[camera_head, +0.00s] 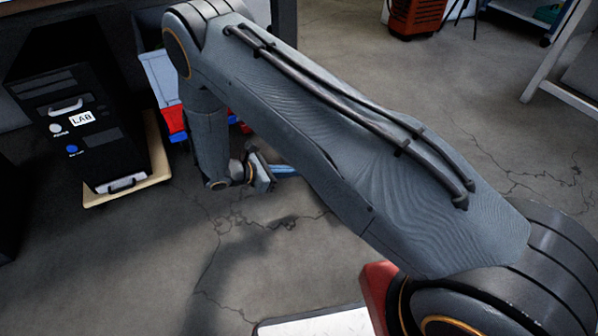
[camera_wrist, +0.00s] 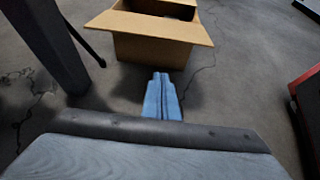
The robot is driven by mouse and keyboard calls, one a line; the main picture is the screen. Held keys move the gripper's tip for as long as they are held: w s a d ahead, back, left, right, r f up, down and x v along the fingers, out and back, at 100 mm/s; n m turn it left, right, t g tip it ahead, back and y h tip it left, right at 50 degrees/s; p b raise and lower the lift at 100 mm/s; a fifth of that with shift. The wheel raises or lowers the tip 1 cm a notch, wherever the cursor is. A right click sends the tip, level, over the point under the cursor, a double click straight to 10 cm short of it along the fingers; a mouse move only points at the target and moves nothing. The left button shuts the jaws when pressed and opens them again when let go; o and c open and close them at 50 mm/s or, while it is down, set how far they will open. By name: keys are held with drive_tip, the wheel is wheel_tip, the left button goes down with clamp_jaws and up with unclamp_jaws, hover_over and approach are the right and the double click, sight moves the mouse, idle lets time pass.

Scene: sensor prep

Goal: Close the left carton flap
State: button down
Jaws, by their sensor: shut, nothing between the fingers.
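A brown cardboard carton (camera_wrist: 152,52) stands on the floor at the top of the wrist view. A flap (camera_wrist: 150,26) along its near edge is folded outward, and the dark inside shows behind it. I cannot tell whether this is the left flap; the carton's far part is cut off by the frame. My gripper (camera_wrist: 161,76) has blue fingers held together, empty, pointing at the carton's near wall just below the flap. I cannot tell whether they touch it. In the head view my gripper (camera_head: 286,170) is partly behind my arm, and the carton is not visible.
A black computer tower (camera_head: 85,110) labelled LAB stands on a wooden board (camera_head: 135,188) at the left. Red and blue bins (camera_head: 172,120) are behind my arm. A dark post (camera_wrist: 45,45) stands left of the carton. A red-edged object (camera_wrist: 305,85) is at right. Cracked floor is open between.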

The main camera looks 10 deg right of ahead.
drive_tip(key=b+x, duration=0.3)
drive_tip(key=x, duration=0.6)
drive_tip(key=shift+d+r+b, duration=0.2)
drive_tip(key=shift+r+b, duration=0.25)
drive_tip(key=shift+r, duration=0.6)
drive_tip(key=shift+d+r+b, duration=0.25)
drive_tip(key=shift+r+b, duration=0.15)
drive_tip(key=shift+r, duration=0.65)
drive_tip(key=shift+r, duration=0.1)
